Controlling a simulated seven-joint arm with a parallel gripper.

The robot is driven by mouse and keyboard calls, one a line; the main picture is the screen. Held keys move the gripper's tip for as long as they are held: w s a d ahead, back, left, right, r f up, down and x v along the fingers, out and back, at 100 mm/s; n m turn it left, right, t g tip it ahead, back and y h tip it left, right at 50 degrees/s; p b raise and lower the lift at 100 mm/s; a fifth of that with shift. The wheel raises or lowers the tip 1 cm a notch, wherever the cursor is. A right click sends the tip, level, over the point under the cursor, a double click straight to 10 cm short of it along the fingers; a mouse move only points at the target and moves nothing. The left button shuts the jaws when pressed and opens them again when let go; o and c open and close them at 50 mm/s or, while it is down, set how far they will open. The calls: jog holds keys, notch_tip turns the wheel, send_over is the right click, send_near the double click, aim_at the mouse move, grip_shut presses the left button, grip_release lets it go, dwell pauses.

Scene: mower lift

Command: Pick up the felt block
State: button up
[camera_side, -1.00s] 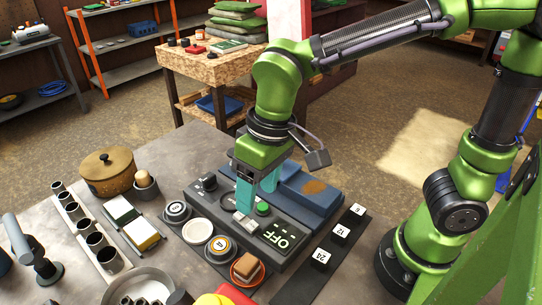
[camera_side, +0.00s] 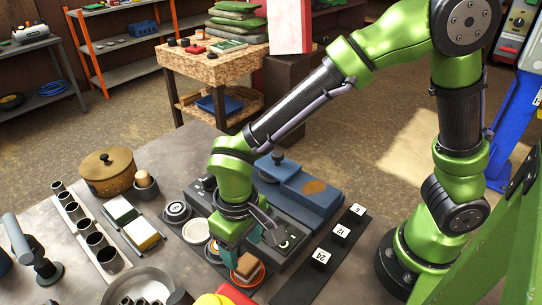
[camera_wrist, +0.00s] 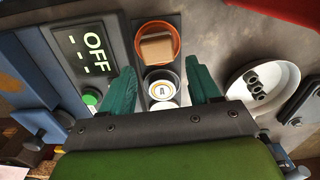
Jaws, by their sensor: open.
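The felt block looks to be the tan-brown block (camera_side: 247,265) lying in a round orange dish (camera_side: 238,280). In the wrist view the block (camera_wrist: 157,48) sits in the orange dish (camera_wrist: 138,44), ahead of the fingertips. My gripper (camera_side: 241,248) hangs just behind the dish in the side view, its teal fingers pointing down. In the wrist view my gripper (camera_wrist: 160,82) is open and empty, with a round piece marked "A" (camera_wrist: 162,89) showing between the fingers. The gripper hides part of that round piece in the side view.
A grey device with an "OFF" display (camera_wrist: 93,42) stands beside the dish. A wide round bowl (camera_side: 140,286), green-and-yellow pads (camera_side: 142,233) and a brown pot (camera_side: 107,172) stand to the left.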

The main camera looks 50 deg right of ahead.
aim_at(245, 261)
jog(key=shift+w+d+f, duration=0.1)
jog(key=shift+f, duration=1.3)
jog(key=shift+d+f, duration=0.1)
jog(key=shift+f, duration=1.25)
jog(key=shift+c, duration=0.4)
jog(key=c, duration=0.7)
